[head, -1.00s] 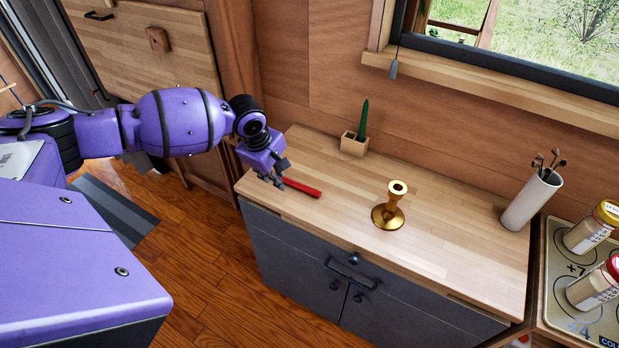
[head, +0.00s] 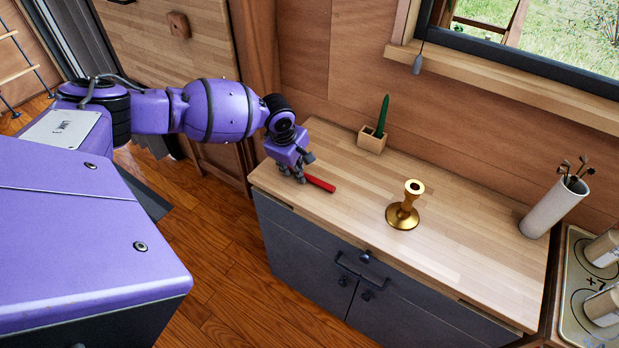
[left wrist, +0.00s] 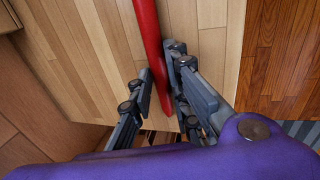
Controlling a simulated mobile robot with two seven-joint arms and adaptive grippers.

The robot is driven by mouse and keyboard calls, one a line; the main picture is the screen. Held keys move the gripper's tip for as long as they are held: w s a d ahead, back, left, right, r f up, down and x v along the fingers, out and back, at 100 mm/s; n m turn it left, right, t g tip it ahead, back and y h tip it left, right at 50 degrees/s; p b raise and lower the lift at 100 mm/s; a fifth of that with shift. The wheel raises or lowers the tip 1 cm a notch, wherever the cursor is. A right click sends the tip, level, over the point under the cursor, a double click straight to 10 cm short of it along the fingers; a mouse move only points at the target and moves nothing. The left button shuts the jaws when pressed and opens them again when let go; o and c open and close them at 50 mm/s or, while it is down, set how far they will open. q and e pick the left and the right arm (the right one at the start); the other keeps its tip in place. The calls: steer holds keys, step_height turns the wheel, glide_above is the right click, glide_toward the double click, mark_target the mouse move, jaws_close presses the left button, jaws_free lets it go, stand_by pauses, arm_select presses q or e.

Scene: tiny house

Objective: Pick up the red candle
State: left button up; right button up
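The red candle (head: 320,184) lies on its side on the wooden counter near its left end. My left gripper (head: 298,172) is low over the candle's left end. In the left wrist view the red candle (left wrist: 151,45) runs lengthwise between the two fingers of my left gripper (left wrist: 160,64), one on each side. The fingers look open, with the candle close to both; firm contact does not show. Part of the candle's left end is hidden by the gripper in the head view. My right gripper is not in view.
A brass candlestick (head: 404,208) stands mid-counter (head: 460,240). A small wooden holder (head: 371,140) with a green item (head: 382,113) is at the back wall. A white cylinder (head: 553,205) with utensils stands at the right. Jars sit beyond it.

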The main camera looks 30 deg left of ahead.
arm_select(q)
steer(key=shift+c, duration=0.4)
jaws_close()
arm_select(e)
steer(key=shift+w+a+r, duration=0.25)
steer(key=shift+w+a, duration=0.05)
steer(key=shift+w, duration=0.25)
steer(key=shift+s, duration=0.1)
